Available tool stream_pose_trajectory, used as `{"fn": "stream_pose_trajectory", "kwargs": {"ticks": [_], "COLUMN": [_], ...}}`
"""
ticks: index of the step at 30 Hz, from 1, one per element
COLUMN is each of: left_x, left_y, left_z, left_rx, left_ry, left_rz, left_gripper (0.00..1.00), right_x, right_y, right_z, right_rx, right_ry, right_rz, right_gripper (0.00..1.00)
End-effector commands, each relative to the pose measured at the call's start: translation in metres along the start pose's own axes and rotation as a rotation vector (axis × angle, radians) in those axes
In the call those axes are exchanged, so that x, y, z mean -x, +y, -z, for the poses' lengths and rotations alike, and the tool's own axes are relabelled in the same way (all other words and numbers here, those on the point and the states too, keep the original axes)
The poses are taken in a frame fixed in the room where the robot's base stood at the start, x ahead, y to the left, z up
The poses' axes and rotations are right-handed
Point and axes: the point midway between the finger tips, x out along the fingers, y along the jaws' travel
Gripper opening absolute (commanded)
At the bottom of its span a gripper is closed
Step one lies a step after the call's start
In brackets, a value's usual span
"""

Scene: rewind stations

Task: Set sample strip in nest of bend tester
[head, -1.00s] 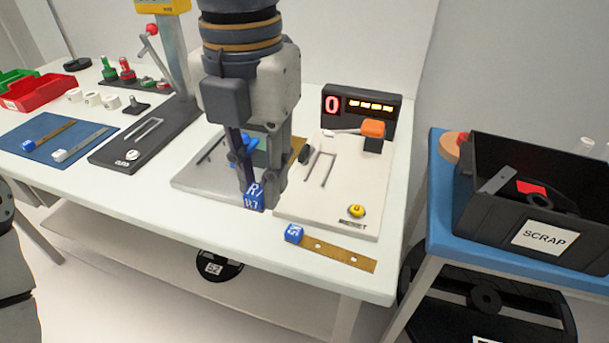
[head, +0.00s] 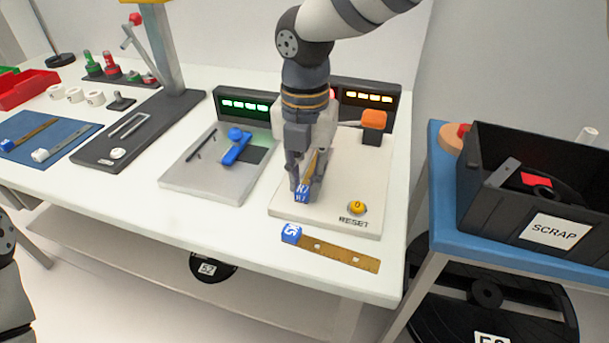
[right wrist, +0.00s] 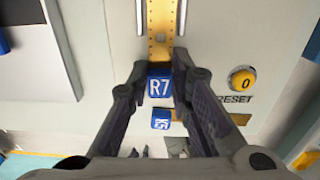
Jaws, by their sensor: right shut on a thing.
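My right gripper (head: 306,188) is shut on the blue end tag, marked R7, of a brass sample strip (head: 311,162). It is over the light plate of the bend tester (head: 357,185), which has an orange head (head: 374,120) and a yellow RESET button (head: 357,208). In the right wrist view the tag (right wrist: 159,88) sits between the fingertips, and the strip (right wrist: 161,20) runs away from me between the nest's two thin rails (right wrist: 181,22). Whether it rests on the plate is unclear. My left gripper is not in view.
A second brass strip (head: 341,256) with a blue tag lies at the table's front edge. Left is a grey plate fixture (head: 190,184) with a blue lever and green-lit display. A black scrap bin (head: 487,218) stands on a blue stand at right.

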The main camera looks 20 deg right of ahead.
Motion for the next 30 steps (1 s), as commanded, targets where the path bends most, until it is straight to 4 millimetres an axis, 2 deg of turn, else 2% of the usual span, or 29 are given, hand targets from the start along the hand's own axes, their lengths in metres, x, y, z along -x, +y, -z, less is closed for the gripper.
{"fn": "stream_pose_trajectory", "kwargs": {"ticks": [7,8,10,11,20,23,30], "left_x": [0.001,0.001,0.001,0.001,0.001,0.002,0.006], "left_y": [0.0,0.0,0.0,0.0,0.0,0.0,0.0], "left_z": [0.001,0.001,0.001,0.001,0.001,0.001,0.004], "left_rx": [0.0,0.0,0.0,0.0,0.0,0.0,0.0], "left_ry": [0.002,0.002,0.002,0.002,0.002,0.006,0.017], "left_rz": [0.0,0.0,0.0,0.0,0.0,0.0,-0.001], "left_gripper": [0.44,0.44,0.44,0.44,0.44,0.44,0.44], "right_x": [-0.002,-0.002,-0.002,-0.002,0.001,0.017,0.084], "right_y": [0.0,0.0,0.0,0.0,0.0,0.001,0.001], "right_z": [0.0,0.0,0.0,0.0,0.0,-0.001,-0.001], "right_rx": [0.0,0.0,0.0,0.0,0.0,0.0,-0.001], "right_ry": [-0.002,-0.002,-0.002,-0.002,-0.002,-0.006,-0.006], "right_rz": [-0.002,-0.002,-0.002,-0.002,-0.002,-0.005,-0.006], "right_gripper": [0.0,0.21,0.37,0.39,0.39,0.39,0.39]}}
